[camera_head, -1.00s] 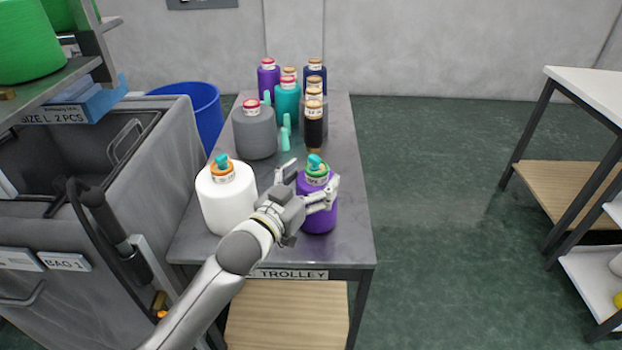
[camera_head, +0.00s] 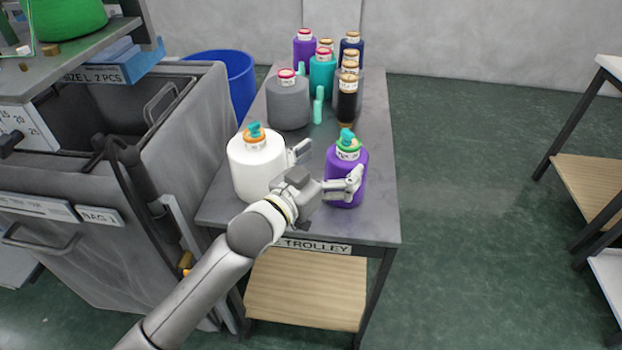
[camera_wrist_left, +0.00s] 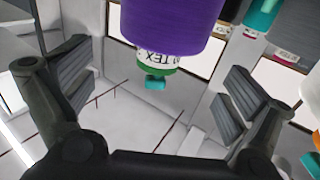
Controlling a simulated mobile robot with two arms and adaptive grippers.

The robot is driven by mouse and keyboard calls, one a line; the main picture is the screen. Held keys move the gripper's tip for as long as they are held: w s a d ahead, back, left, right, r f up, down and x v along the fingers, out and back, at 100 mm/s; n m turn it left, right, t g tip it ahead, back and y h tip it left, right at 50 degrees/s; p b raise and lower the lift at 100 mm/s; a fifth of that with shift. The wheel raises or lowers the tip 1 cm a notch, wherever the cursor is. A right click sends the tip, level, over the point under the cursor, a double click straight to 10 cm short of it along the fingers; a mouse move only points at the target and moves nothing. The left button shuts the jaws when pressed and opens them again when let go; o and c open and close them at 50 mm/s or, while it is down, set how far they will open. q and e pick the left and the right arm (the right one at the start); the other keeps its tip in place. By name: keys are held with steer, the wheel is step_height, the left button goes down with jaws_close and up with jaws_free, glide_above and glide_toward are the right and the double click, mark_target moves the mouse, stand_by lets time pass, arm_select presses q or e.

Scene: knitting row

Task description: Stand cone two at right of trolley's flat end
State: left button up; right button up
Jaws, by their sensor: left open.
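A purple cone (camera_head: 346,178) with a green top ring and a teal tip stands upright at the right of the trolley's near end. A white cone (camera_head: 257,172) with an orange ring and a teal tip stands to its left. I cannot read which one is cone two. My left gripper (camera_head: 328,166) is open and low at the purple cone's near left side, one finger in front of it. In the left wrist view the purple cone (camera_wrist_left: 172,28) appears upside down beyond and between the spread fingers, with nothing held. My right gripper is out of view.
The trolley (camera_head: 384,205) carries a grey cone (camera_head: 288,105), a teal cone (camera_head: 322,75) and several others towards the back. A grey bag cart (camera_head: 165,75) stands close on the left, with a blue bin (camera_head: 240,80) behind it. Open floor lies right of the trolley.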

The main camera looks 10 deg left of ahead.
arm_select(q)
steer(key=v, duration=0.8)
steer(key=shift+a, duration=0.1)
